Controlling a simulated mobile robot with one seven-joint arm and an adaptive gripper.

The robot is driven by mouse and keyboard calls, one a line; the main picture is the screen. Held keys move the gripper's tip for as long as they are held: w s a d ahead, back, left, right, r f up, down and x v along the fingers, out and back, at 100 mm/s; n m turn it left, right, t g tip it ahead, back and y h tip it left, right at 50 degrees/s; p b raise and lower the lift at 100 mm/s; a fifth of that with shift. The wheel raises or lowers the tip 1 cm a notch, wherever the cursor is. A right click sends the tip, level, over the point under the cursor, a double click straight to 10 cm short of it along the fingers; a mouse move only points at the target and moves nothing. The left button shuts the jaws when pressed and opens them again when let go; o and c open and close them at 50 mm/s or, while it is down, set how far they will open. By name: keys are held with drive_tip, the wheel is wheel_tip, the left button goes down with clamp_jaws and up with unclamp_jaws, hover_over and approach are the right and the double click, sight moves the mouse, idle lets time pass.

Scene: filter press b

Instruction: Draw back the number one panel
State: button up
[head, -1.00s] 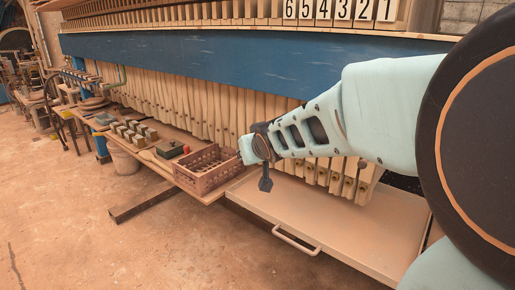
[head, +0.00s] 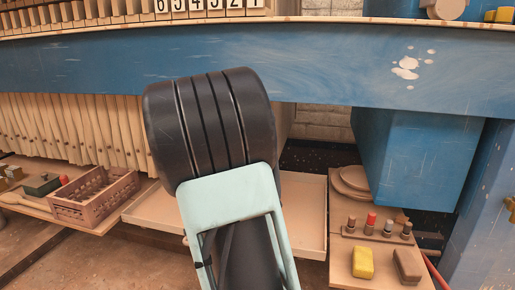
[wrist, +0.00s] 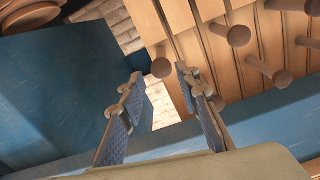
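A row of number plates, 6 to 1 from left to right, stands above the blue beam. The number 1 plate (head: 257,4) is at its right end, cut by the top edge. In the wrist view, tan panels with round knobs show; the end panel (wrist: 148,28) borders a gap with brick behind it. Its knob (wrist: 160,67) appears between and beyond my fingertips; no contact is visible. No number is readable there, so I take it as number one by its end position. My gripper (wrist: 160,88) is open and empty. In the head view my arm hides it.
The long blue beam (head: 340,60) crosses the front below the panels. A blue block (head: 415,155) stands right of the gap. A crate (head: 95,197), a shallow tray (head: 302,215) and a small table with a yellow block (head: 362,262) lie below.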

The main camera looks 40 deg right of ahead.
drive_tip(key=x, duration=1)
drive_tip(key=shift+w, duration=0.2)
drive_tip(key=shift+c, duration=0.5)
clamp_jaws()
